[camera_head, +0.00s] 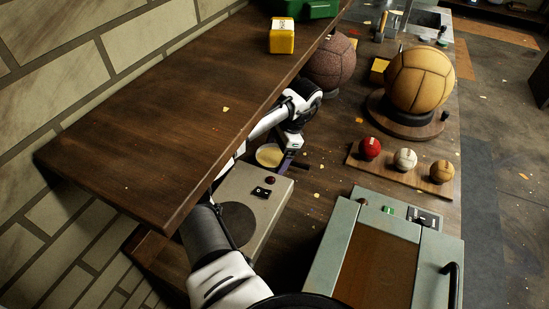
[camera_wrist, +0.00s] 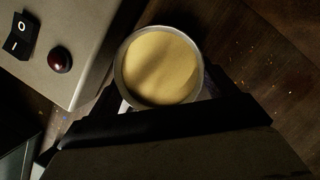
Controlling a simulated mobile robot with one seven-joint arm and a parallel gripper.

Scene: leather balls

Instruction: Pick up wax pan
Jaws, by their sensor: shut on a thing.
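The wax pan (camera_wrist: 158,66) is a small round metal pan filled with yellow wax. In the wrist view it sits at the top centre, just beyond my fingers. In the head view the wax pan (camera_head: 269,156) shows beside the far edge of the grey hot plate box, below the shelf. My gripper (camera_head: 292,150) is at the pan's right side and is shut on it. In the wrist view my dark gripper (camera_wrist: 165,118) covers the pan's near side, so the exact grip is hidden. I cannot tell whether the pan is clear of the bench.
The grey hot plate box (camera_head: 226,192) with a dark round plate stands close by. A wooden shelf (camera_head: 170,100) overhangs at left. A green-grey machine (camera_head: 392,240) stands at lower right. A board (camera_head: 390,173) with small balls and a large tan ball (camera_head: 419,78) are to the right.

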